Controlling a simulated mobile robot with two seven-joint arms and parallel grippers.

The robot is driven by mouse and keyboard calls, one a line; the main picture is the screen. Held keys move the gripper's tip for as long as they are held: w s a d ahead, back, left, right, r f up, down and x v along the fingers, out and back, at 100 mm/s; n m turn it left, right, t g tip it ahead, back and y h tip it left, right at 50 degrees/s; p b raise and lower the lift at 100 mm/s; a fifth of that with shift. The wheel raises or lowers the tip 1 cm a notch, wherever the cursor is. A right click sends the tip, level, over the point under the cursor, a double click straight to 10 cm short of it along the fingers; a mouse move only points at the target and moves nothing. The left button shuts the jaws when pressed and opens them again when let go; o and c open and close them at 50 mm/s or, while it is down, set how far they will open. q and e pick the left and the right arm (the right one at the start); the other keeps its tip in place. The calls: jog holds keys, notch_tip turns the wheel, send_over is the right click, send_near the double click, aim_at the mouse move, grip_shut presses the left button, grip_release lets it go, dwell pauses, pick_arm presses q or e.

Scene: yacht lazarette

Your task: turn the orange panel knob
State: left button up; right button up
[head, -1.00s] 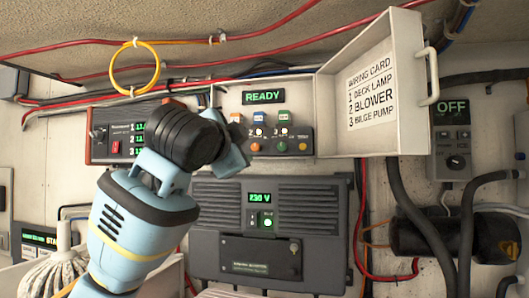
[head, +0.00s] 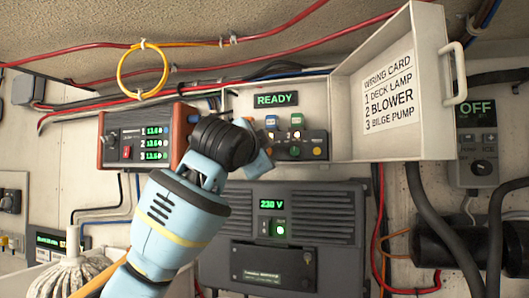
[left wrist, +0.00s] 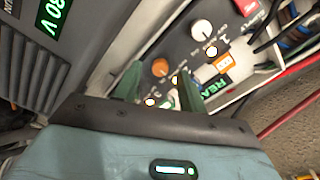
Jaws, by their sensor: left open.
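The orange knob (left wrist: 160,67) shows in the left wrist view on a dark control panel (left wrist: 180,48), next to a white knob (left wrist: 202,30). My left gripper (left wrist: 157,88) is open and empty, its two green fingers pointing at the panel, with the orange knob ahead between the fingertips. I cannot tell whether they touch it. In the head view my left gripper (head: 262,158) covers the left part of the panel (head: 305,143) under the READY display (head: 276,99). My right gripper is in neither view.
An open box door with a wiring card (head: 390,90) stands out right of the panel. A grey 230 V unit (head: 330,215) is below. A red-sided meter (head: 140,138) is at left. A yellow cable loop (head: 143,70) hangs above.

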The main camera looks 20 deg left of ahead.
pick_arm(q)
jog(key=shift+w, duration=0.85)
grip_shut()
jog(key=shift+n, duration=4.5)
